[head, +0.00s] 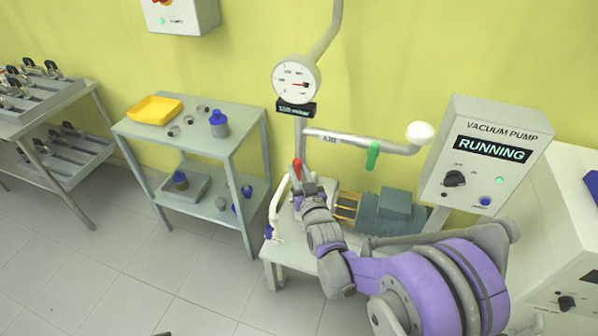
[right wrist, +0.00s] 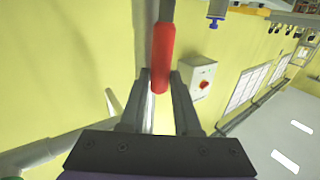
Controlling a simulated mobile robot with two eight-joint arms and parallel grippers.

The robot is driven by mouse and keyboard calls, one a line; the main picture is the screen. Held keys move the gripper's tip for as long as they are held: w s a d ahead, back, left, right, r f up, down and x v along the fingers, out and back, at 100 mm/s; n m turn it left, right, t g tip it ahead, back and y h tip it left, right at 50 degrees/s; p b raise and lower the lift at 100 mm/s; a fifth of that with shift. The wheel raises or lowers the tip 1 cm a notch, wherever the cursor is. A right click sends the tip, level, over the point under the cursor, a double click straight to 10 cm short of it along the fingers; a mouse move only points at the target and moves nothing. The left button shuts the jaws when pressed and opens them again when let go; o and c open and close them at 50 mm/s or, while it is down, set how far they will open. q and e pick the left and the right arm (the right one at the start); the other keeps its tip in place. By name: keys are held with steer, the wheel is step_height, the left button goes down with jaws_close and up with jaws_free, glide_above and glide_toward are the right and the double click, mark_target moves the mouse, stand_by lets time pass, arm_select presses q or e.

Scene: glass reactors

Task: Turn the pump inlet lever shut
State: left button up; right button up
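The red lever (head: 297,168) stands upright along the vertical pipe below the round gauge (head: 297,80). In the right wrist view the red lever (right wrist: 162,58) hangs between the two fingers, its end inside the narrow gap. My right gripper (head: 303,184) is at the lever's lower end in the head view. In the wrist view the fingers of this gripper (right wrist: 161,80) lie close along both sides of the lever and look shut on it. The pump box (head: 490,150) reads RUNNING. The pump motor (head: 385,212) is partly behind my right arm. My left gripper is not in view.
A side pipe marked AIR (head: 335,137) with a green lever (head: 373,155) runs right of the red lever. A white bent handle or tube (head: 275,210) is left of my gripper. A grey cart (head: 240,130) with a yellow tray (head: 155,109) stands left; floor between is clear.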

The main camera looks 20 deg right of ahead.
jaws_close()
stand_by(1.0)
